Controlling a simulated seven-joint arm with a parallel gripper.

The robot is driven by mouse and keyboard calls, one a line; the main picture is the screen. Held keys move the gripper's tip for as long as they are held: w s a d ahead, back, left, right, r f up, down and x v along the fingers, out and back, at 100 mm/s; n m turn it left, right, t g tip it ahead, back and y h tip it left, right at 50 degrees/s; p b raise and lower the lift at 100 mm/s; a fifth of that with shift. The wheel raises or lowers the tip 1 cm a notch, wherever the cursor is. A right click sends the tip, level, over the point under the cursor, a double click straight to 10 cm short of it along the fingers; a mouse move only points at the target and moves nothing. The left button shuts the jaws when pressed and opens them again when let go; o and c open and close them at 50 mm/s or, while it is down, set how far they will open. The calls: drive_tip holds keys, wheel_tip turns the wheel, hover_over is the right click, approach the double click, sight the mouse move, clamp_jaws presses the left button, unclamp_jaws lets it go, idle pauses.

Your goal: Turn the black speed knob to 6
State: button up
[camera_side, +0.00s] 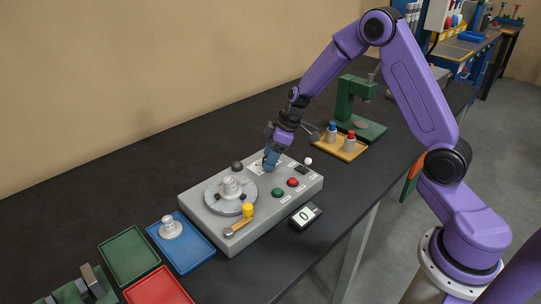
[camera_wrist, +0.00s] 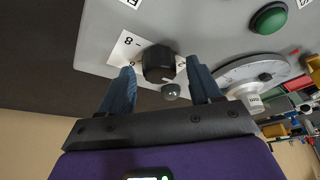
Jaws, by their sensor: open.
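The black speed knob (camera_wrist: 158,63) shows in the wrist view on a white number plate (camera_wrist: 126,46), where an 8 can be read. Its pointer and setting cannot be made out. My gripper (camera_wrist: 160,69) is open, with one blue finger on either side of the knob and visible gaps between. In the side view my gripper (camera_side: 269,163) is low over the back of the grey control box (camera_side: 217,226) and hides the knob.
A dark ball (camera_wrist: 171,91) sits close to the knob between my fingers. A counter reading 0 (camera_side: 306,216) lies in front.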

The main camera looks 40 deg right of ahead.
drive_tip(key=c, duration=1)
drive_tip(key=shift+m, duration=0.4)
drive_tip(key=m+h, duration=0.1)
drive_tip(key=m, duration=0.1)
drive_tip(key=m+t+h, duration=0.1)
drive_tip(key=m, duration=0.2)
drive_tip(key=shift+s+a, duration=0.15)
drive_tip(key=shift+a+f+m+h, duration=0.1)
drive_tip(key=shift+m+h, duration=0.45)
drive_tip(key=shift+m, duration=0.95)
drive_tip(key=shift+a+m+h, duration=0.1)
drive_tip(key=shift+m+h, duration=0.45)
drive_tip(key=shift+m, duration=0.95)
drive_tip(key=m+h, duration=0.1)
drive_tip(key=m, duration=0.2)
drive_tip(key=m+g+h, duration=0.1)
drive_tip(key=m, duration=0.1)
drive_tip(key=shift+a+m, duration=0.1)
drive_tip(key=shift+m, duration=0.3)
drive_tip(key=m+g, duration=0.1)
drive_tip(key=m, duration=0.2)
drive_tip(key=m+g+h, duration=0.1)
drive_tip(key=m, duration=0.2)
drive_tip(key=shift+a, duration=0.1)
